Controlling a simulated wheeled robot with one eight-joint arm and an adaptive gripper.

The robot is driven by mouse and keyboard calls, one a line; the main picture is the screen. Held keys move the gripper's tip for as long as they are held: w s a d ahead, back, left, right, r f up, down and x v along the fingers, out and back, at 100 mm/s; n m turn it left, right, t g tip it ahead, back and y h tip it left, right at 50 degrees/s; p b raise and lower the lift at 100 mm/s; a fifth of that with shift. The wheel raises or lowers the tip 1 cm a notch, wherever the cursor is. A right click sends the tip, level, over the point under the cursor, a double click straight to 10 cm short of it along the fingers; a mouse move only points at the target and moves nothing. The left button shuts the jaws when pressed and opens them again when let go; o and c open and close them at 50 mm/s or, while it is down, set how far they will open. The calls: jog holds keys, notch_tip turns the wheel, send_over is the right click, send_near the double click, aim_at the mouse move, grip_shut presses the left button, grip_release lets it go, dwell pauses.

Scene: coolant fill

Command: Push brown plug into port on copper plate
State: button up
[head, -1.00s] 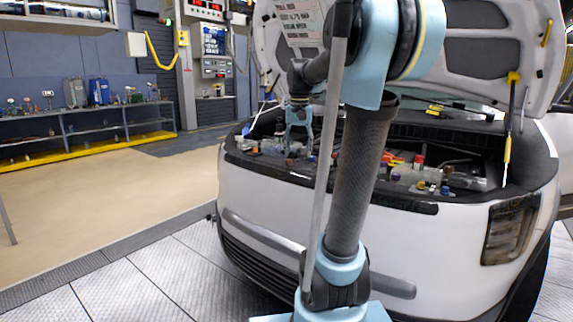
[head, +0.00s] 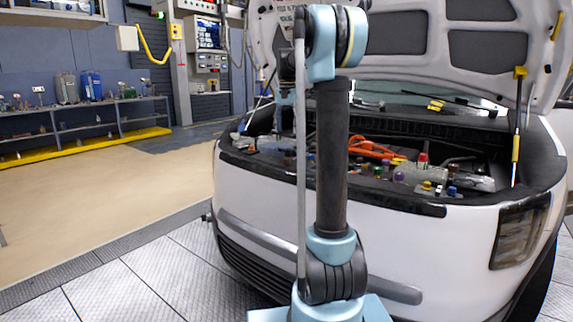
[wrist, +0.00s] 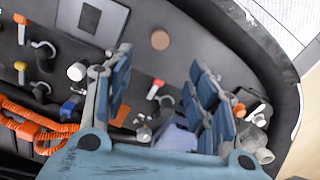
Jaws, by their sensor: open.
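My gripper (wrist: 160,62) is open in the wrist view, its two blue-grey fingers spread with nothing held between them. A small round brown disc (wrist: 160,39) lies on the grey surface beyond the fingertips, in line with the gap. I cannot tell whether it is the brown plug or the copper plate. No port can be made out with certainty. In the head view my gripper hangs over the left side of the engine bay, mostly hidden by my own arm.
The white car's (head: 400,245) hood is raised. An orange coiled hose (wrist: 30,128) lies left of the gripper in the wrist view. Levers with orange ends (wrist: 157,88) and several fittings surround the fingers. A yellow-gripped prop (head: 517,120) stands at the right.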

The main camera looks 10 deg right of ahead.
aim_at(287, 158)
notch_tip(287, 158, down, 14)
jog(key=shift+s+a+f, duration=0.1)
jog(key=shift+f, duration=0.1)
dwell(0.5)
jog(key=c, duration=0.8)
